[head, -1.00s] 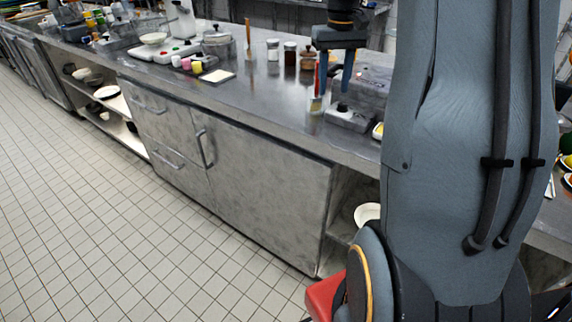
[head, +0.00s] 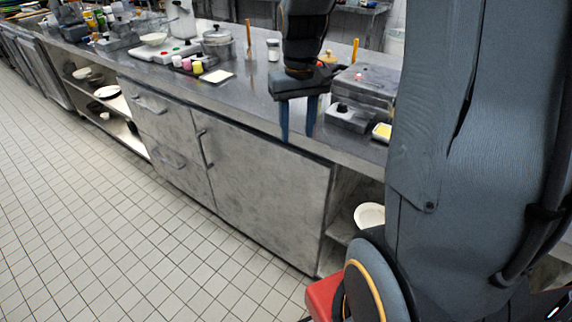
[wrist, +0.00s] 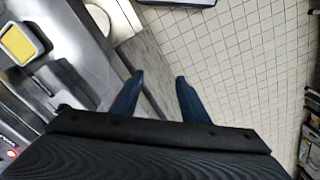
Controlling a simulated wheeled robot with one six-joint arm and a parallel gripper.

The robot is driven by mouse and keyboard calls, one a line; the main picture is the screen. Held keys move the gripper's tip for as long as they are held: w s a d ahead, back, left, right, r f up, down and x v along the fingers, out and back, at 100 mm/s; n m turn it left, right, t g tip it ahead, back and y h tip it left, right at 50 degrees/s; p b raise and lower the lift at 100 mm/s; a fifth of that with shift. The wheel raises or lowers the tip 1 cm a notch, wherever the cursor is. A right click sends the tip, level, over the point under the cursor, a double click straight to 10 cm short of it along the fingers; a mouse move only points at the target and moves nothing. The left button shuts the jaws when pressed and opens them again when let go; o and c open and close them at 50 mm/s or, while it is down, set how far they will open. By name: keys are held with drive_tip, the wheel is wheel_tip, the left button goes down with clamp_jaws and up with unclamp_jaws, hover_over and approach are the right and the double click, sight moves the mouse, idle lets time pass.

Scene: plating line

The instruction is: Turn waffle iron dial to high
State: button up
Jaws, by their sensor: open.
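The waffle iron (head: 368,80) is a grey block on the right part of the counter. A low grey box (head: 348,120) at its front left carries a small black dial (head: 342,107); its setting is too small to read. My gripper (head: 298,136) is open and empty, fingers pointing down at the counter's front edge, left of the dial and apart from it. In the wrist view the fingers (wrist: 159,77) are spread with counter edge and floor behind them. I cannot make out the dial clearly there.
A dish with a yellow slab (head: 382,132) sits right of the dial box; it also shows in the wrist view (wrist: 18,43). A pot (head: 217,42), coloured cups (head: 197,68) and a white card (head: 215,76) stand further left. Counter between them and my gripper is clear.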

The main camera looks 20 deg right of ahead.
drive_tip(key=s+a+f+n, duration=0.1)
drive_tip(key=s+a+f, duration=0.2)
drive_tip(key=s+a, duration=0.3)
drive_tip(key=shift+s+a, duration=0.4)
drive_tip(key=shift+s, duration=0.65)
drive_tip(key=shift+f, duration=0.1)
drive_tip(key=s, duration=0.1)
drive_tip(key=s+a+f, duration=0.1)
drive_tip(key=s+a, duration=0.1)
drive_tip(key=shift+s+f, duration=0.15)
drive_tip(key=shift+s, duration=0.2)
